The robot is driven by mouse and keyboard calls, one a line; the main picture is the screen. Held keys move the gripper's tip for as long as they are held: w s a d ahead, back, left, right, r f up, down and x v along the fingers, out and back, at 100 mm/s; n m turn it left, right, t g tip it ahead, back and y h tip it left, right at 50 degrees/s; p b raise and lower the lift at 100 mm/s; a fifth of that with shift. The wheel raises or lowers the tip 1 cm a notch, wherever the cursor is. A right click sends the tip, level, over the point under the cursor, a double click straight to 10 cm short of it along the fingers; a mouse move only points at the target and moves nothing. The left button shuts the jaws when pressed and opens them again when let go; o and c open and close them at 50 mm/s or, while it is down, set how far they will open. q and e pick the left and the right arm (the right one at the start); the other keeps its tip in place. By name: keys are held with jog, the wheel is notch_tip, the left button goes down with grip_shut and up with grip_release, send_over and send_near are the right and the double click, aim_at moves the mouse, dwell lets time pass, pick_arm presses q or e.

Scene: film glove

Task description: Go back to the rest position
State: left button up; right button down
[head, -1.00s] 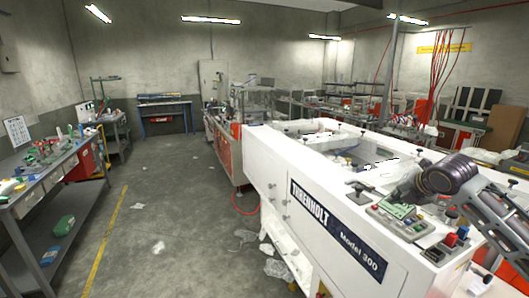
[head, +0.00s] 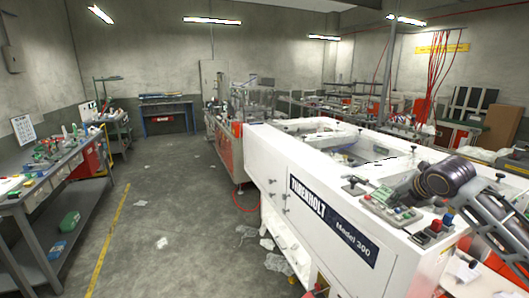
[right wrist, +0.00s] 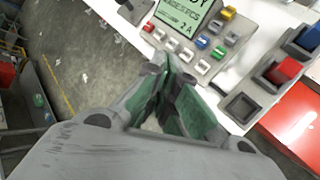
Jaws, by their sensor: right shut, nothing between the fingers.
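My right arm comes in from the right edge in the head view, over the top of the white machine (head: 330,222). My right gripper (head: 393,196) is close to the control panel (head: 378,207), partly hidden by its own arm. In the right wrist view, my right gripper (right wrist: 170,70) has its green-padded fingers together with nothing between them. The fingertips appear just in front of the panel with its green display (right wrist: 183,14) and coloured buttons; whether they touch it I cannot tell. My left gripper is not in view.
A red button box (head: 436,226) sits beside the panel, close to my right arm. A workbench (head: 45,180) with tools stands on the left. The floor (head: 165,215) between bench and machine is mostly clear, with scattered scraps. A yellow line (head: 108,240) runs along it.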

jog(key=s+a+f+m+g, duration=0.1)
jog(key=s+a+f+m, duration=0.3)
jog(key=f, duration=0.3)
jog(key=s+a+f+m+g+y, duration=0.1)
jog(key=s+a+f+m, duration=0.15)
jog(key=a+f, duration=0.45)
jog(key=s+a+f+m+g, duration=0.15)
jog(key=s+a+f, duration=0.25)
jog(key=f, duration=0.4)
jog(key=s+a+f+m+g, duration=0.1)
jog(key=s+f+m, duration=0.3)
jog(key=s+m, duration=0.25)
jog(key=s+a+f+m, duration=0.1)
jog(key=s+f+m, duration=0.2)
jog(key=s+m, duration=0.35)
jog(key=s+a+f+m+g, duration=0.15)
jog(key=s+f+m, duration=0.25)
jog(key=s, duration=0.5)
notch_tip(320, 180, down, 34)
jog(key=s+g+b, duration=0.1)
jog(key=s+b, duration=0.1)
jog(key=s, duration=0.1)
jog(key=s+d+f+b, duration=0.1)
jog(key=s+d+f, duration=0.1)
jog(key=s+f, duration=0.9)
jog(key=s+d+f+n+g+b, duration=0.1)
jog(key=s+d+f, duration=0.1)
jog(key=s+f, duration=0.9)
jog(key=shift+h, duration=0.3)
